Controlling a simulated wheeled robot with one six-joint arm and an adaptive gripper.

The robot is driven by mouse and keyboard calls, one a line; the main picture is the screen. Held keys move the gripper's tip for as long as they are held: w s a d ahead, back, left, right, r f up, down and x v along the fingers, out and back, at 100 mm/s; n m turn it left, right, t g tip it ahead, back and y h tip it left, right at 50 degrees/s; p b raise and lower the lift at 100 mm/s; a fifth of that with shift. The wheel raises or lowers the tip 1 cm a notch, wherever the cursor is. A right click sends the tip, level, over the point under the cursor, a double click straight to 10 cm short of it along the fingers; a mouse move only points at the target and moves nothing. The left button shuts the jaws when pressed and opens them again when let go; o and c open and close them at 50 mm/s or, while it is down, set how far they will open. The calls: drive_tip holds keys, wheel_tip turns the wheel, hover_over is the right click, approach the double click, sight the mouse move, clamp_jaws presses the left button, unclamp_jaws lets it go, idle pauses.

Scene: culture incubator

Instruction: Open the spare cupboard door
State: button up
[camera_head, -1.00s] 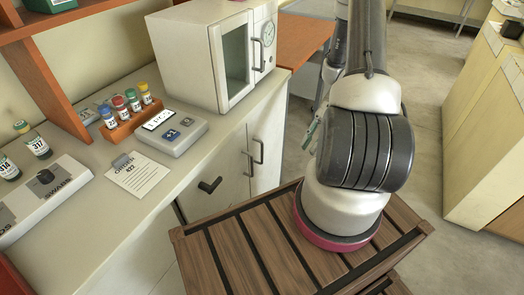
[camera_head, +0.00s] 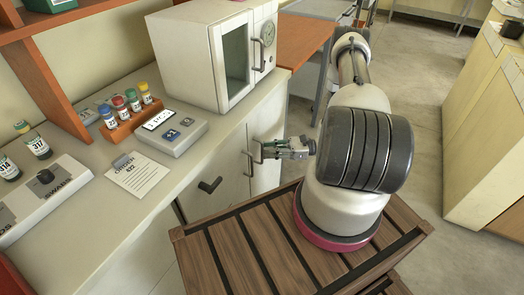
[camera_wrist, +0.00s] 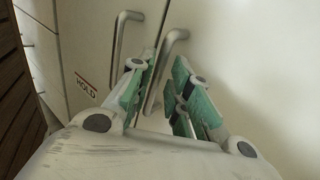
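Pale cupboard doors (camera_head: 231,165) stand under the counter. A grey bar handle (camera_head: 253,151) on them is at my gripper (camera_head: 268,150), which reaches in from the right. In the wrist view, the cupboard front shows two bar handles side by side. The right-hand handle (camera_wrist: 167,65) passes between the green-padded fingers of my gripper (camera_wrist: 160,75), which are apart on either side of it. The left-hand handle (camera_wrist: 122,45) is outside the fingers. A "HOLD" label (camera_wrist: 86,86) is on the panel to the left. The doors look shut. No label reading "spare" can be made out.
A dark handle (camera_head: 210,185) is on the nearer cupboard front. The counter (camera_head: 190,165) above holds a white incubator (camera_head: 215,55), a vial rack (camera_head: 130,121) and a small device (camera_head: 173,133). Open floor (camera_head: 425,120) lies to the right.

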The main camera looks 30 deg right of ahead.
sight(262, 161)
drive_tip(key=shift+x, duration=1.5)
clamp_jaws()
